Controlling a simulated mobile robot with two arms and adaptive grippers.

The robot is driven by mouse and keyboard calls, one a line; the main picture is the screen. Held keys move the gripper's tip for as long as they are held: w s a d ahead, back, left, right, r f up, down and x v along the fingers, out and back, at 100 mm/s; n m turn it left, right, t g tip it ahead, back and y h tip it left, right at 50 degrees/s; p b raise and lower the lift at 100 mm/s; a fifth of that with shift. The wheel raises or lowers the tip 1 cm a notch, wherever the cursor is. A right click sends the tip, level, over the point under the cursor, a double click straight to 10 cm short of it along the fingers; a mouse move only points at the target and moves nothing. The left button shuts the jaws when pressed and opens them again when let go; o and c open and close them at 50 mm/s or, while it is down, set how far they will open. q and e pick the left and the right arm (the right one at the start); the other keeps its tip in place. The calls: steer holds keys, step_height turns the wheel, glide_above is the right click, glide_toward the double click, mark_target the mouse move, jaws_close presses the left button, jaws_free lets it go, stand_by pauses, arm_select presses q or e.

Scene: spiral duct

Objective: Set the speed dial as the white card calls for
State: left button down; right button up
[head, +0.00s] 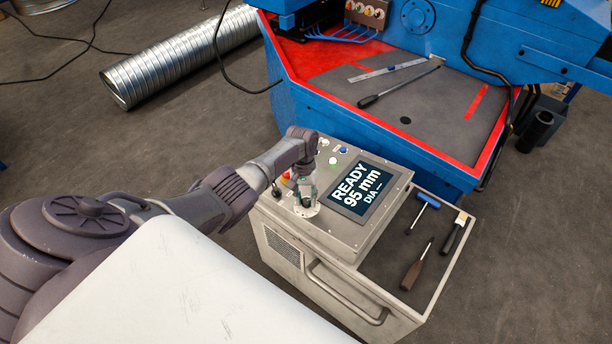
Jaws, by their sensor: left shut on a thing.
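My left gripper (305,190) reaches down onto the top panel of the grey control box (318,232). It is shut on the speed dial (306,211), whose pale round plate shows just below the fingers. My gripper and wrist hide most of the dial, so its pointer setting cannot be read. The screen (361,189) beside it reads "READY 95 mm DIA —". I see no white card in this view. My right gripper is not in view.
Buttons and a blue knob (343,150) sit along the panel's back edge. A tray at the right holds a blue-handled tool (428,200), a brush (456,232) and a screwdriver (412,275). The blue machine (360,130) stands behind; a spiral duct (180,58) lies on the floor.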

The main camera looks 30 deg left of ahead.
arm_select(q)
steer(key=shift+w+a+r, duration=0.1)
steer(key=shift+w, duration=0.05)
stand_by(0.3)
steer(key=c, duration=0.8)
jaws_free()
steer(key=shift+r, duration=0.25)
steer(key=v, duration=1.1)
steer(key=shift+r, duration=0.2)
steer(key=shift+a, duration=0.1)
